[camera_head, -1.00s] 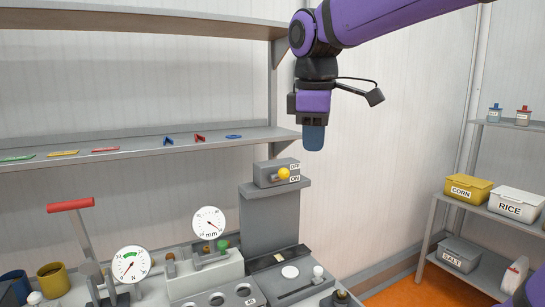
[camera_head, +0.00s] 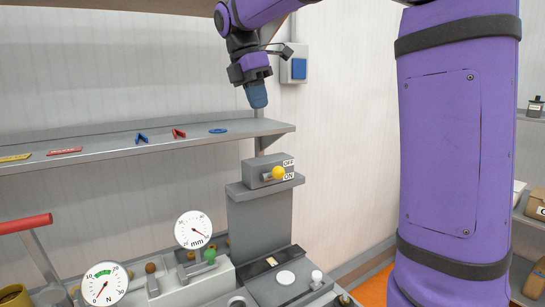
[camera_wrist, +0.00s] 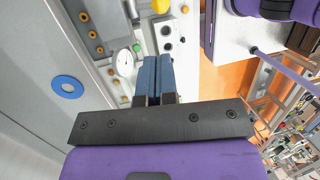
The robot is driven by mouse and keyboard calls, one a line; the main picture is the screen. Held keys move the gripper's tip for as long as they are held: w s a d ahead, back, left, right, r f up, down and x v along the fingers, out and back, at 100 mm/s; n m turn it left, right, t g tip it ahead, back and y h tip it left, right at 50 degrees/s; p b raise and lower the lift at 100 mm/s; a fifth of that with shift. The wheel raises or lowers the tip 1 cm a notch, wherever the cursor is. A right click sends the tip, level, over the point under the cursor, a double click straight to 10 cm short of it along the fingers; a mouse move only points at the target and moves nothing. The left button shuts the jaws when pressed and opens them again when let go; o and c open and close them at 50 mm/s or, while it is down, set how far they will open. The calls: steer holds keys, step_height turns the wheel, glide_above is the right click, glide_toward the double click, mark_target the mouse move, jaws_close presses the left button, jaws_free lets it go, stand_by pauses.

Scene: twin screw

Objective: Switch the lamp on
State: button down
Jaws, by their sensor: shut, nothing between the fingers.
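The switch box (camera_head: 265,172) is grey, with a yellow ball knob (camera_head: 278,172) on a short lever and OFF and ON labels at its right. It stands on a grey pedestal (camera_head: 258,220). I cannot tell whether the lever is at OFF or ON. My gripper (camera_head: 257,97), with blue fingers, is shut and empty. It hangs above the switch box and slightly left, clearly apart from it. No lamp can be identified with certainty.
A grey wall box with a blue panel (camera_head: 298,69) is behind my gripper. A shelf (camera_head: 100,150) with small coloured parts runs along the left. Dials (camera_head: 194,229), a red-handled lever (camera_head: 27,223) and knobs crowd the bench below. My purple arm fills the right.

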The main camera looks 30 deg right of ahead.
mark_target(273, 174)
steer(key=x, duration=1.4)
